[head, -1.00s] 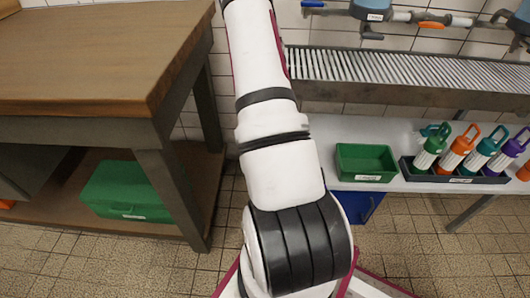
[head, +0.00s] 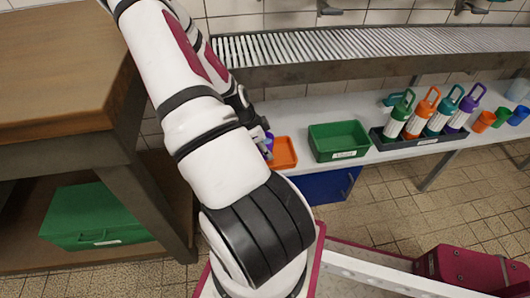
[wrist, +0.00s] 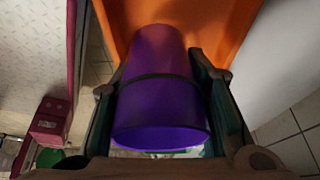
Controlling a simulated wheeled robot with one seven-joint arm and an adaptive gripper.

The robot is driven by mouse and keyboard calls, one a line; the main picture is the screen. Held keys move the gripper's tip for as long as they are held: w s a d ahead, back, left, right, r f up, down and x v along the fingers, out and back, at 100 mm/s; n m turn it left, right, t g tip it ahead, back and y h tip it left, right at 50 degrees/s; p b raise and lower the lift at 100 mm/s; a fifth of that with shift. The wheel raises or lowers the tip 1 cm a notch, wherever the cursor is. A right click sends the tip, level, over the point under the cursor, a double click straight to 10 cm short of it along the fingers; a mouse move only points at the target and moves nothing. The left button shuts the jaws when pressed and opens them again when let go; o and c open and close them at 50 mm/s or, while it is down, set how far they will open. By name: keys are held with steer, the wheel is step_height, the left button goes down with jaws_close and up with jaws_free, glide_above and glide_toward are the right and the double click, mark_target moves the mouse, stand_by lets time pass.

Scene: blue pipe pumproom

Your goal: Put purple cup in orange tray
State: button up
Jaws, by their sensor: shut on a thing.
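The purple cup (wrist: 160,75) fills the middle of the wrist view, with its wide end towards the camera. My gripper (wrist: 160,82) is shut on it, one finger on each side. The orange tray (wrist: 222,25) lies behind the cup's far end; I cannot tell whether the cup touches it. In the head view the orange tray (head: 286,158) sits on the white counter, left of a green bin. The purple cup (head: 269,141) shows as a small patch at the tray's left side, mostly hidden by my arm and gripper.
The green bin (head: 338,138) stands right beside the orange tray. A dark rack (head: 420,140) holds several bottles, with small orange, green and blue cups farther right. A metal roller shelf (head: 370,45) runs above the counter. A wooden table (head: 60,60) stands left.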

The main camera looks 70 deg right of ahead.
steer(key=shift+w+d+f, duration=0.1)
steer(key=shift+w+d, duration=0.35)
steer(key=shift+d, duration=0.3)
step_height(320, 180, down, 4)
steer(key=shift+r+b, duration=0.15)
steer(key=shift+b, duration=0.9)
steer(key=shift+r, duration=0.1)
steer(key=o, duration=1.4)
steer(key=p+v, duration=0.5)
steer(key=v, duration=0.7)
